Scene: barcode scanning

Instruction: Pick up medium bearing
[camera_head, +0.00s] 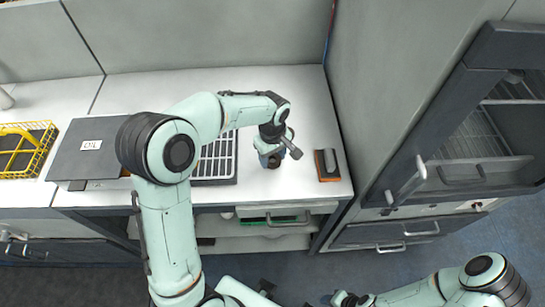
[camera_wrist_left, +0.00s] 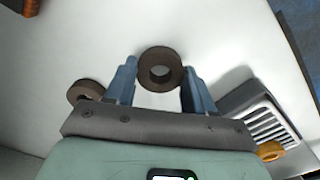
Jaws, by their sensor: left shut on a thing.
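A dark brown bearing ring (camera_wrist_left: 160,68) sits between the two blue fingers of my left gripper (camera_wrist_left: 160,82) in the left wrist view, its hole facing the camera. The gripper is shut on its sides. A second brown ring (camera_wrist_left: 84,92) shows beside the left finger, partly hidden by it. In the head view my left gripper (camera_head: 272,152) is low over the white worktop, and its wrist hides most of the rings. My right gripper (camera_head: 345,299) is at the bottom edge, too small and cut off to tell its state.
A black and orange block (camera_head: 328,165) stands right of my left gripper. A slotted tray (camera_head: 216,160) and a grey box marked OIL (camera_head: 93,150) lie to the left, with a yellow basket (camera_head: 25,148) beyond. A tall cabinet (camera_head: 460,110) bounds the right.

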